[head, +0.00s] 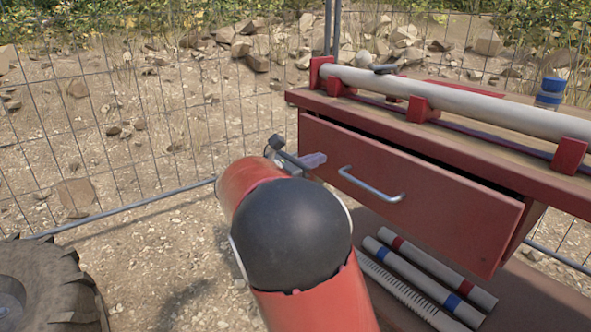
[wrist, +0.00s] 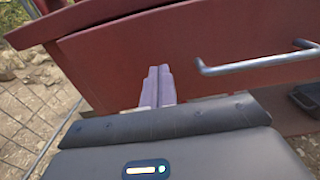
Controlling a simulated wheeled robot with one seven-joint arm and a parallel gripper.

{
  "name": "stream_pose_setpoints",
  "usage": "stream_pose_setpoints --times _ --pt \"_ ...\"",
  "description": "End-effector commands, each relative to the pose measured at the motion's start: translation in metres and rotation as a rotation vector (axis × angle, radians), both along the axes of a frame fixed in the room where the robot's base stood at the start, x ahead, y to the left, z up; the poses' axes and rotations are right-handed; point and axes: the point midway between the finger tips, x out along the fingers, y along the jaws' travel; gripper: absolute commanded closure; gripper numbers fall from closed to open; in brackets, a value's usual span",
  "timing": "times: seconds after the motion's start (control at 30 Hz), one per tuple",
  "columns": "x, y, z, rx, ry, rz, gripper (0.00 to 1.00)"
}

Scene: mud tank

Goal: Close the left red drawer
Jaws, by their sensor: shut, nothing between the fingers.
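The red drawer (head: 400,192) sits under the red bench top and stands partly open, its front out from the bench. A dark gap shows above its front, and its side shows at the right end. Its silver bar handle (head: 371,187) is on the front. My gripper (head: 314,160) is shut and empty, at the left part of the drawer front, left of the handle. In the wrist view the shut fingers (wrist: 158,85) point at the red drawer front (wrist: 180,50), with the handle (wrist: 257,61) to their right. I cannot tell whether the fingertips touch the front.
A long pale pipe (head: 450,100) rests in red holders on the bench top (head: 480,132). A blue-topped object (head: 551,92) stands behind it. Several pipes (head: 430,270) lie on the lower shelf. A wire fence (head: 110,130) runs behind, and a large tyre (head: 45,285) is at lower left.

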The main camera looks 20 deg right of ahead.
Motion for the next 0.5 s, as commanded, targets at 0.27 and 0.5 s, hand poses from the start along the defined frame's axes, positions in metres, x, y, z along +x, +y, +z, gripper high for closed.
stream_pose_setpoints --times 0.27,0.5 --pt "0.01 -0.029 0.0 0.001 0.0 -0.001 1.0" --pt "0.012 -0.032 0.0 0.001 -0.001 0.001 1.0"
